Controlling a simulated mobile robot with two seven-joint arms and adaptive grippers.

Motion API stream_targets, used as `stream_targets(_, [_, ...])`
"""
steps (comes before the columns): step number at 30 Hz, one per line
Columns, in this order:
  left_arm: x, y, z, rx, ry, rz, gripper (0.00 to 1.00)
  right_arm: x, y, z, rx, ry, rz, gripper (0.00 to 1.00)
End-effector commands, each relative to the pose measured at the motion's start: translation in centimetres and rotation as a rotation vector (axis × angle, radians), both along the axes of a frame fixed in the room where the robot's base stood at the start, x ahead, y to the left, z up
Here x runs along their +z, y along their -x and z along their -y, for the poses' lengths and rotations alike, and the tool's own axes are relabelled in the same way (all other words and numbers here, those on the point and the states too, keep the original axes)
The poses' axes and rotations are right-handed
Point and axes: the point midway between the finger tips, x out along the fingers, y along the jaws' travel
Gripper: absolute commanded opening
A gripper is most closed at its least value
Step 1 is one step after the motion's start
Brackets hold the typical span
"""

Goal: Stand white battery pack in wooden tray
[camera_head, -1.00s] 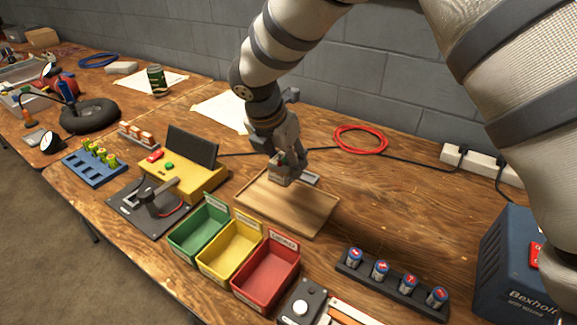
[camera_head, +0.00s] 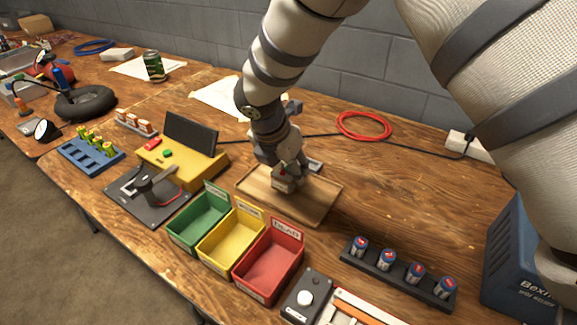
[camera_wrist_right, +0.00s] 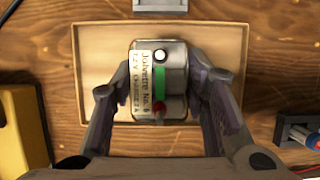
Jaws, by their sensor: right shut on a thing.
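My right gripper (camera_head: 286,176) is shut on the white battery pack (camera_head: 282,186), over the left-middle part of the wooden tray (camera_head: 311,207). In the wrist view, the right gripper (camera_wrist_right: 160,88) has one finger on each side of the pack (camera_wrist_right: 158,78). The pack's face shows a white printed label, a green stripe, a pale round terminal and a red one. The tray (camera_wrist_right: 98,62) lies beneath it as a shallow, light wood rectangle. I cannot tell whether the pack touches the tray floor. My left gripper is not in view.
Green (camera_head: 196,222), yellow (camera_head: 230,240) and red (camera_head: 268,266) bins stand in front of the tray. A yellow device (camera_head: 185,163) is to its left, and a rack of cells (camera_head: 398,273) to its right. A red cable coil (camera_head: 364,125) lies behind. Bare table lies right of the tray.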

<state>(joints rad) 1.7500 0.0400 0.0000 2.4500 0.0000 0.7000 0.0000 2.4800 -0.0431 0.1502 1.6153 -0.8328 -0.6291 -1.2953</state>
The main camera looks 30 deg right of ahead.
Motion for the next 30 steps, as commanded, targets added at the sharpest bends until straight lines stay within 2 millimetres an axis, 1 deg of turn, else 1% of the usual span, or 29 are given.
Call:
stream_targets(15, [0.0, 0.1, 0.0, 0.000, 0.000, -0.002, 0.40, -0.9, 0.0, 0.0, -0.001, 0.000, 0.002, 0.00])
stream_targets(30, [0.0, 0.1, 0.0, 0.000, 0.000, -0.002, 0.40, -1.0, 0.0, 0.0, -0.001, 0.000, 0.002, 0.00])
